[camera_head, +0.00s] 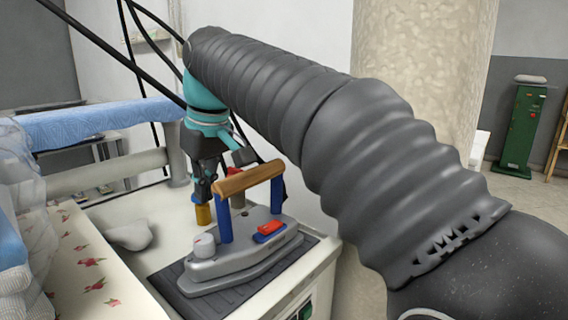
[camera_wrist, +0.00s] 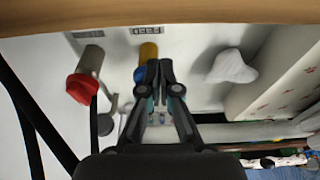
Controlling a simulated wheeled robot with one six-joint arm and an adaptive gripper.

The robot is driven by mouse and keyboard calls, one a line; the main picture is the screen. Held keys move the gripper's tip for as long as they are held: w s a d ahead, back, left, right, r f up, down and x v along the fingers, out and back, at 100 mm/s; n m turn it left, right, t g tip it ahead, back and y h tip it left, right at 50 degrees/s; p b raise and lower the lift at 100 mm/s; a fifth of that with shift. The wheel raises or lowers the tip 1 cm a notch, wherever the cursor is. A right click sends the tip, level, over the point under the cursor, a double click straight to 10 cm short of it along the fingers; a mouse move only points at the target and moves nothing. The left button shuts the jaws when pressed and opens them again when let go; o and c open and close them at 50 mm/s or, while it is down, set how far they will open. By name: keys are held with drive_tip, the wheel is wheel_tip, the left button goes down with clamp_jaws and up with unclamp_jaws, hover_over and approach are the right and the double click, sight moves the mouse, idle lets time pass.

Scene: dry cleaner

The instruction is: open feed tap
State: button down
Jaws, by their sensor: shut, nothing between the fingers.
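The feed tap seems to be the yellow cylinder (camera_wrist: 148,52), beside an upside-down label (camera_wrist: 146,30) that appears to read FEED. It also shows in the head view (camera_head: 203,214), on the white worktop just left of the iron. My gripper (camera_wrist: 160,66) is shut and empty, its fingertips at the yellow cylinder's near end. In the head view my gripper (camera_head: 204,193) points down just above the cylinder. I cannot tell whether they touch. A second, grey cylinder with a red cap (camera_wrist: 84,86) stands beside it, with its own label. It is partly hidden behind the iron's handle in the head view.
A grey iron (camera_head: 245,258) with a wooden handle (camera_head: 249,178) rests on a dark mat (camera_head: 190,304) close to my gripper. A white cloth-like lump (camera_head: 130,233) lies to the left. A padded, rose-patterned board (camera_head: 85,265) is at the front left.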

wheel_tip(320, 180, up, 6)
drive_tip(key=shift+f+p, duration=0.1)
drive_tip(key=shift+p, duration=0.3)
idle(0.3)
